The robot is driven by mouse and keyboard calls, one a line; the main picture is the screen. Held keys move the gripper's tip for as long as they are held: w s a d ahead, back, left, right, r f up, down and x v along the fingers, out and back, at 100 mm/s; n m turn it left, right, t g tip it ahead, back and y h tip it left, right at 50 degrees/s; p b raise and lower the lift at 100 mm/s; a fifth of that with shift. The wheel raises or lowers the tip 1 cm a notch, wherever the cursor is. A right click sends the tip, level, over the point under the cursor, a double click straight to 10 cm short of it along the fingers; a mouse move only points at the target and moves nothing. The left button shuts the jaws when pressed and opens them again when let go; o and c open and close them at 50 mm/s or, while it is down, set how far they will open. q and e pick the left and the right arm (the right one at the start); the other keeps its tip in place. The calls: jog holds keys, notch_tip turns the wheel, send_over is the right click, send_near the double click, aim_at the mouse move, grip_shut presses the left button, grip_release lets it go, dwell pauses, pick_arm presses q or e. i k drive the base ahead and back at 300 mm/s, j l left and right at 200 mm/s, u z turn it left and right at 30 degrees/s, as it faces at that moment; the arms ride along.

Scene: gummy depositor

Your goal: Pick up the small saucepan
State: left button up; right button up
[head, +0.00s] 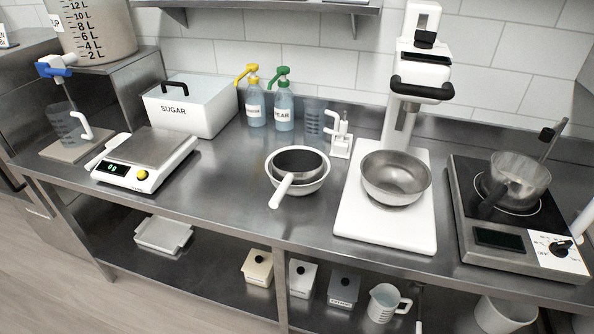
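A small saucepan (519,178) with grey metal walls stands on the dark cooktop of the induction hob (484,259) at the right. Neither of my grippers shows in the head view.
A stand mixer (408,221) with a steel bowl (396,181) stands left of the hob. A scale (148,160), a sugar bin (190,121) and two pump bottles (254,108) stand farther left. A thin rod stands behind the hob. The front worktop between scale and mixer is mostly clear.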

aim_at(504, 190)
jog(key=z, duration=1.4)
